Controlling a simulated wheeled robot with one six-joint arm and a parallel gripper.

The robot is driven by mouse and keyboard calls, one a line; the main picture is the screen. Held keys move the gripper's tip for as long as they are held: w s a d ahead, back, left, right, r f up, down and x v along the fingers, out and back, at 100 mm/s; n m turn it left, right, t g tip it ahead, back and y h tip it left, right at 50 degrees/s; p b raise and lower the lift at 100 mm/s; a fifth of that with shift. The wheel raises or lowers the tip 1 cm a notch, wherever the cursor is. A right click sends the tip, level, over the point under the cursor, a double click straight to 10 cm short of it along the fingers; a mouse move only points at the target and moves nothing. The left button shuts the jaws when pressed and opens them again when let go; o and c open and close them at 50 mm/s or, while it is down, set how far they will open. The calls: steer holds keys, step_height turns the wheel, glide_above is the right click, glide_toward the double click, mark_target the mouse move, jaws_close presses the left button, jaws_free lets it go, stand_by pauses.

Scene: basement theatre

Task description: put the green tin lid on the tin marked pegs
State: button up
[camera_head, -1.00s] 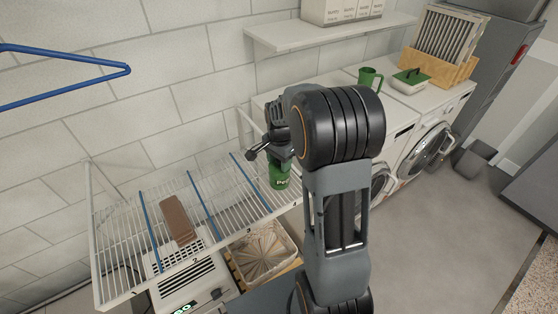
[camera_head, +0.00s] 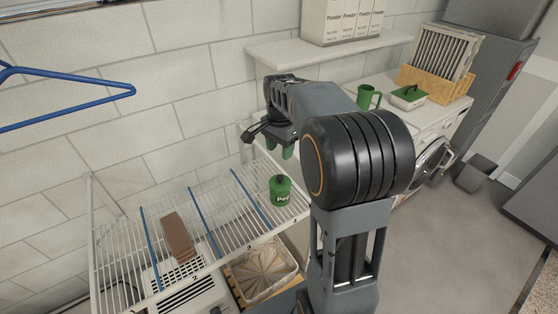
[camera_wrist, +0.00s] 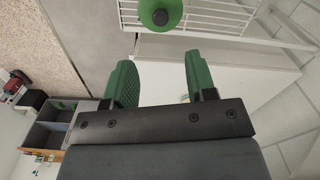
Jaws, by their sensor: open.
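The green tin (camera_head: 280,194) stands upright on the wire rack in the head view, with part of a white label reading "Pe" on its side. A green lid (camera_head: 280,181) with a dark knob sits on top of it and looks level. In the wrist view the round green lid (camera_wrist: 150,12) shows from above at the top edge, its dark knob in the middle. My gripper (camera_head: 286,151) is above and behind the tin, apart from it. Its green fingers (camera_wrist: 161,75) are spread with nothing between them in the wrist view.
The wire rack (camera_head: 232,222) has blue dividers and holds a brown block (camera_head: 177,237). A basket (camera_head: 262,274) sits below. A blue hanger (camera_head: 70,118) hangs at left.

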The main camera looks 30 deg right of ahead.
steer(key=s+a+f+n+t, duration=0.1)
steer(key=s+a+n, duration=0.4)
steer(key=s+n, duration=0.2)
steer(key=s+a+n+t, duration=0.2)
steer(key=s+a+n, duration=0.2)
steer(key=s, duration=0.5)
steer(key=n, duration=0.2)
steer(key=shift+a+f+n+t, duration=0.3)
steer(key=shift+a+f+n, duration=0.05)
steer(key=shift+f+n, duration=0.05)
steer(key=shift+c, duration=0.3)
